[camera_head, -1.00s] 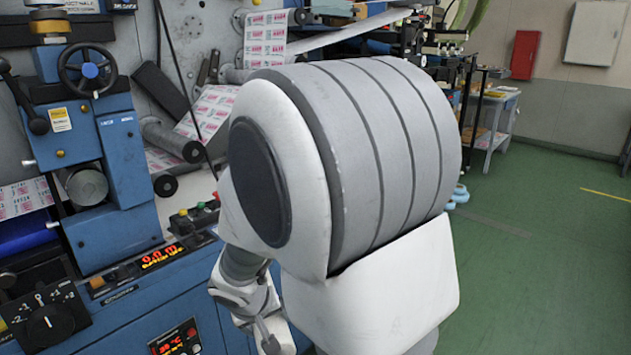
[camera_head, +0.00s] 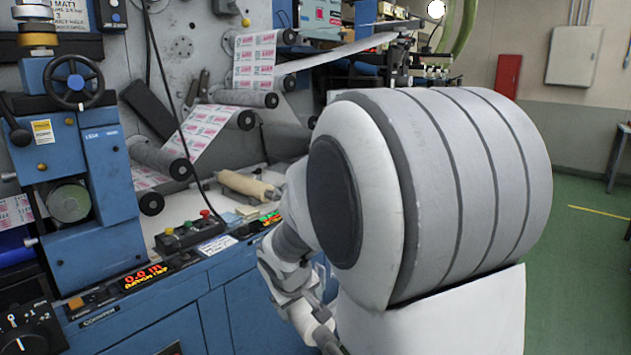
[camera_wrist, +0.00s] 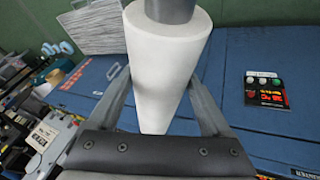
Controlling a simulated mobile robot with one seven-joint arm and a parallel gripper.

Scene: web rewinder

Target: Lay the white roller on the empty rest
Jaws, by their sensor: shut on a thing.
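In the wrist view the white roller (camera_wrist: 168,55) stands out between the two fingers of my gripper (camera_wrist: 160,88). The gripper is shut on it. A grey core shows at the roller's far end, and its near end is hidden behind the gripper body. I cannot make out the empty rest for certain in either view.
A cream roller (camera_head: 246,186) lies on the machine's pale ledge, beside a small button box (camera_head: 190,234). The blue machine (camera_head: 150,315) fills the left, with printed web (camera_head: 200,128) over grey rollers. Green floor (camera_head: 585,235) is open at right.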

